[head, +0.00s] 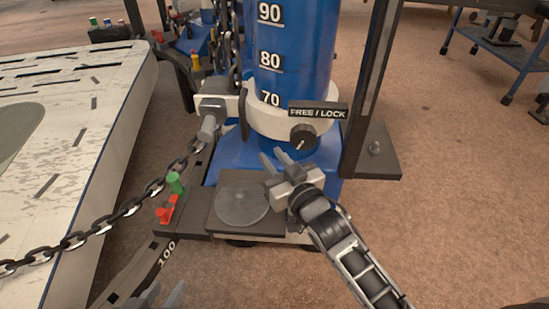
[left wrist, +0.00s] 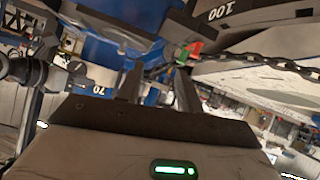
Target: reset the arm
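The blue tower column (head: 294,45) stands upright with marks 90, 80 and 70. A white collar (head: 265,122) rings it near the 70 mark. A black knob (head: 303,137) sits below the FREE/LOCK plate (head: 318,111) on the collar. A dark base arm (head: 150,262) marked 100 runs toward the lower left. My right gripper (head: 274,160) is open and empty, just left of and below the knob, apart from it. My left gripper (head: 162,294) is at the bottom edge; the left wrist view shows its fingers (left wrist: 158,88) apart with nothing between them.
A chain (head: 125,208) runs from the collar's hook side to the lower left, across the white bench (head: 62,150).

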